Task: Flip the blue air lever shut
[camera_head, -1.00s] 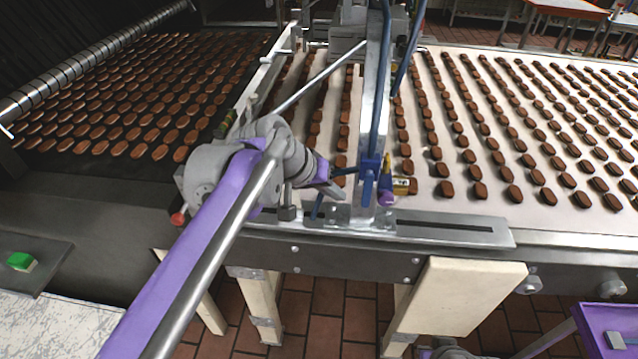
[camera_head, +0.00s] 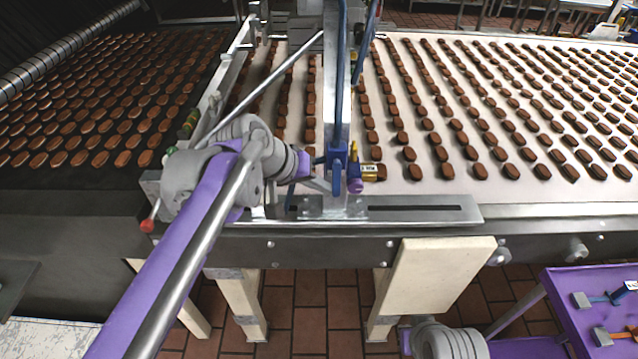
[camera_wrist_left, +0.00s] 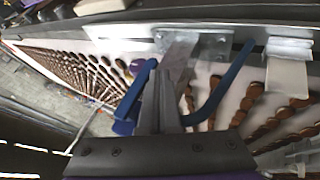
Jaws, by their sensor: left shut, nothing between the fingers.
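The blue air lever (camera_head: 337,178) hangs downward from a blue valve on the metal upright at the conveyor's near edge. A brass fitting with a tag (camera_head: 369,171) and a purple knob (camera_head: 355,186) sit just right of it. My left gripper (camera_head: 328,187) is shut and empty, its tip just left of the lever. I cannot tell whether they touch. In the left wrist view the shut fingers (camera_wrist_left: 161,100) point at the upright, with blue parts on both sides. I cannot tell there which is the lever. My right gripper is out of view.
Rows of brown biscuits lie on the pale belt (camera_head: 405,190) behind the upright. A slotted metal rail (camera_head: 420,214) runs along the near edge. A red-tipped handle (camera_head: 148,225) is at left. A purple table (camera_head: 570,290) with small tools stands at lower right.

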